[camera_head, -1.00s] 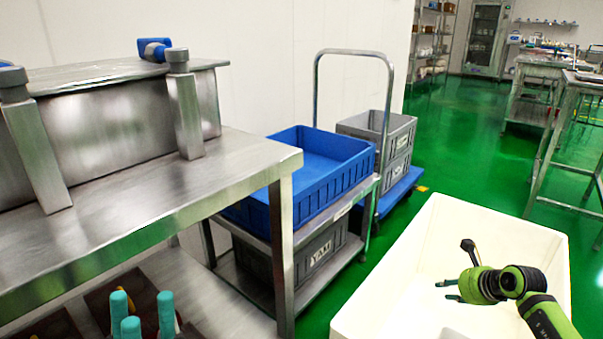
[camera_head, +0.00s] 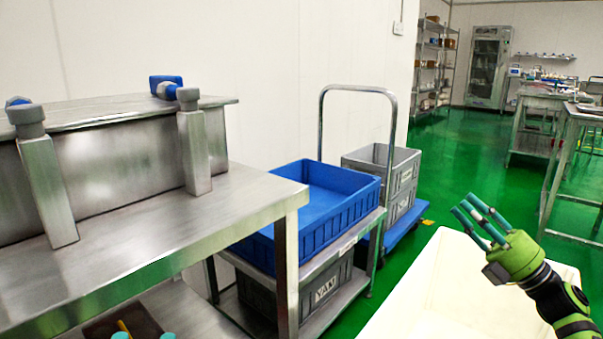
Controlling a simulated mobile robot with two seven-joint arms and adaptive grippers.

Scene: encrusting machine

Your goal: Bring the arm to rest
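My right gripper (camera_head: 472,212) is lifted over the white tub at the lower right. It is green and black with teal fingers pointing up and left. The fingers stand apart with nothing between them, so it is open and empty. My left gripper (camera_head: 143,336) shows only as two teal fingertips at the bottom edge, left of centre. The tips are apart; the rest of this gripper and its arm are out of view.
A steel table (camera_head: 240,200) carrying a steel machine (camera_head: 120,155) fills the left. The white tub (camera_head: 425,300) lies below my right arm. Green floor (camera_head: 455,160) is open behind.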

